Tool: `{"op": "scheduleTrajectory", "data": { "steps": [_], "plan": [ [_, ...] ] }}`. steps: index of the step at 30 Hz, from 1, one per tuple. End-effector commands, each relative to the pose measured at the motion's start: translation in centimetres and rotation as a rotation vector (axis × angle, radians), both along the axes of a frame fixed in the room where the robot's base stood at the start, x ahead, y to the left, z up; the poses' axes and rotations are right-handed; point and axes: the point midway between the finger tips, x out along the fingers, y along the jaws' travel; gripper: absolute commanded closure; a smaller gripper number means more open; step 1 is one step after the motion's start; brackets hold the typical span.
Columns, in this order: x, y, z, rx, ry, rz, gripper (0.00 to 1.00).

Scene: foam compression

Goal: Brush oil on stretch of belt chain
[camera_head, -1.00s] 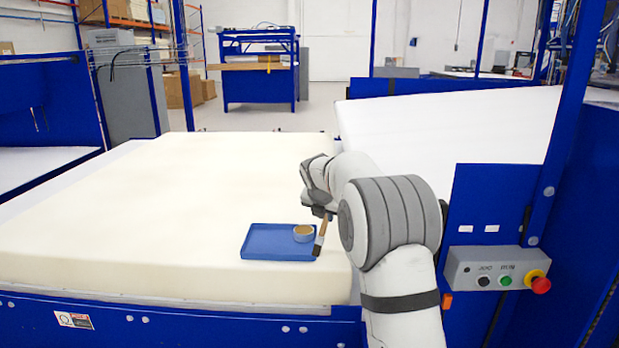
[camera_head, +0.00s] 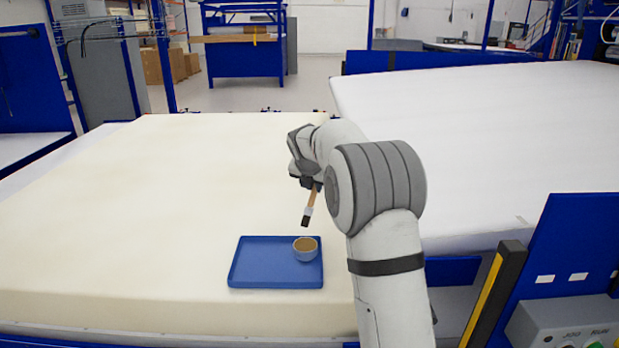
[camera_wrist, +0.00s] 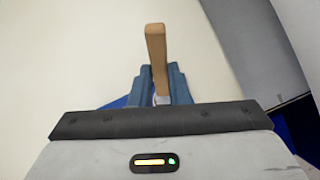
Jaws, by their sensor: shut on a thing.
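My gripper (camera_head: 311,184) is shut on a brush (camera_head: 309,208) with a wooden handle and dark bristles, held bristles down. In the wrist view the wooden handle of the brush (camera_wrist: 157,58) stands between the blue fingers (camera_wrist: 160,84). The brush tip is above and behind the rim of a blue tray (camera_head: 262,262), apart from it. A small round cup (camera_head: 306,250) with brownish content stands in the tray's right part. No belt chain can be made out in these frames.
The tray lies on a large cream foam block (camera_head: 150,220). A white sloping surface (camera_head: 480,140) lies to the right. A yellow-and-black post (camera_head: 495,295) and a grey button box (camera_head: 560,325) stand at the lower right. The foam left of the tray is clear.

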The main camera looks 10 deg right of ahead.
Motion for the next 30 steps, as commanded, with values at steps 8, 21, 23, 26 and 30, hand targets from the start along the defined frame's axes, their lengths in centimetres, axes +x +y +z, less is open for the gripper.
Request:
{"op": "scheduleTrajectory", "data": {
  "steps": [8,21,23,26,30],
  "plan": [
    [0.0,0.0,-1.5,0.000,0.000,0.000,1.00],
    [0.0,0.1,-5.8,0.001,0.000,0.001,1.00],
    [0.0,0.1,-6.0,0.001,0.000,0.001,1.00],
    [0.0,0.1,-6.0,0.000,0.000,0.001,1.00],
    [0.0,0.1,-6.0,0.000,0.000,0.001,1.00]
  ]
}}
